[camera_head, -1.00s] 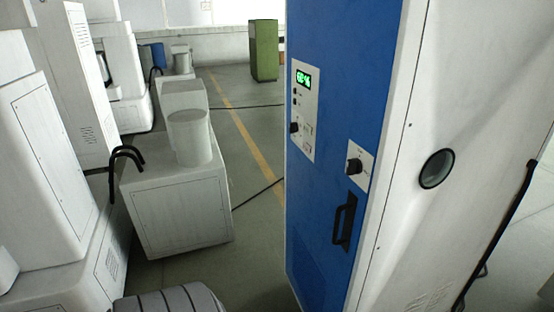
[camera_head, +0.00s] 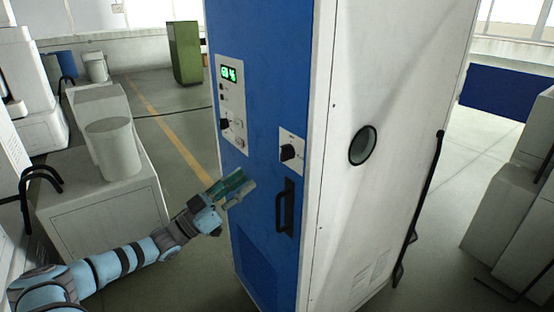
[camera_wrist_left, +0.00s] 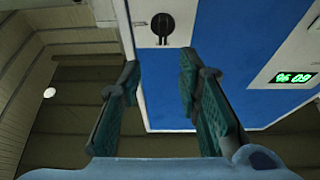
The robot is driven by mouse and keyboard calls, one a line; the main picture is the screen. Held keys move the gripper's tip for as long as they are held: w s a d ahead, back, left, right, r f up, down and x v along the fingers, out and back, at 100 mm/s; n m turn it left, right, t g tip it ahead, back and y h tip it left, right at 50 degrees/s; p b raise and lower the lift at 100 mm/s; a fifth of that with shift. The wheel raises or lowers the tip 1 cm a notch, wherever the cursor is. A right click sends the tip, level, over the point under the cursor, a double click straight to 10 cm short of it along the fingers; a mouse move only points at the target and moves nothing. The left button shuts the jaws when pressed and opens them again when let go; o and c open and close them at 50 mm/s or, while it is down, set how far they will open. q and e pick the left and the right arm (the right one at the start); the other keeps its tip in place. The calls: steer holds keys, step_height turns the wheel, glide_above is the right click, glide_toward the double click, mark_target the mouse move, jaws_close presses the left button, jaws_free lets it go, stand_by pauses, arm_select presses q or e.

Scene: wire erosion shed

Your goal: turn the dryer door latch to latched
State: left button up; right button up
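The dryer is a tall cabinet with a blue door (camera_head: 262,100) and white sides. The latch knob (camera_head: 288,152) is a black knob on a small white plate near the door's right edge, above a black handle (camera_head: 284,207). In the left wrist view the knob (camera_wrist_left: 162,24) appears ahead of the fingers, near the top, with a gap between. My left gripper (camera_head: 244,188) is in front of the door, to the left of and below the knob. Its teal fingers (camera_wrist_left: 155,95) are apart, with nothing between them. My right gripper is in neither view.
A control panel (camera_head: 230,100) with a green display and another black knob is on the door's left. White machine housings (camera_head: 100,200) stand at left. A green cabinet (camera_head: 184,52) is behind. A round port (camera_head: 363,145) and black cable (camera_head: 420,200) are on the dryer's side.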

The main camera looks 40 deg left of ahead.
arm_select(q)
steer(key=b, duration=0.3)
glide_toward(281, 153)
steer(key=w, duration=0.2)
steer(key=x, duration=0.3)
steer(key=p+x, duration=0.1)
steer(key=x, duration=0.2)
steer(key=shift+s+d+r, duration=0.1)
steer(key=shift+d+r, duration=0.15)
steer(key=shift+r, duration=0.25)
steer(key=shift+w+d+r+p, duration=0.1)
steer(key=shift+w+d+p, duration=0.05)
steer(key=shift+w+p, duration=0.15)
steer(key=shift+c, duration=0.3)
jaws_close()
